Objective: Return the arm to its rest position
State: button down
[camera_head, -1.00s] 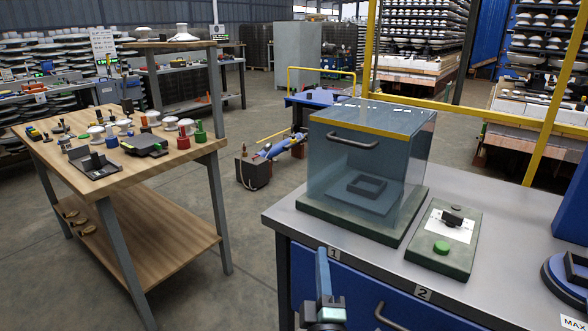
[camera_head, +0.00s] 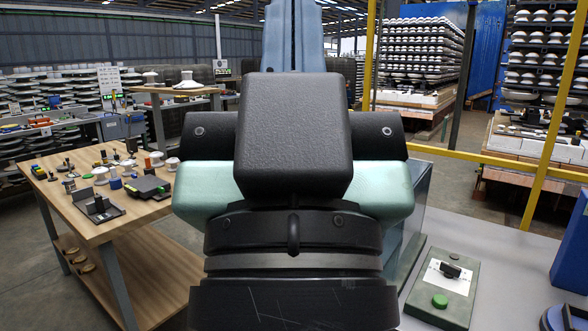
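My gripper (camera_head: 294,35) stands large and close in the middle of the view, pointing up. It has a black block in front, a pale green housing and a black wrist below. Its blue fingers rise behind the block side by side, with only a thin dark seam between them, so it looks shut. Nothing shows held in the visible part. The rest of my arm is below the lower edge. My gripper hides most of the clear test box (camera_head: 420,195) on the right-hand bench, leaving a strip of its right side.
A wooden table (camera_head: 120,217) with small parts and tools stands at left. On the grey bench (camera_head: 506,265) at right lies a control plate (camera_head: 425,311) with a green button (camera_head: 440,300). A yellow frame (camera_head: 549,120) and insulator shelves stand behind.

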notch_tip(320, 180, up, 20)
jog(key=p, duration=1.8)
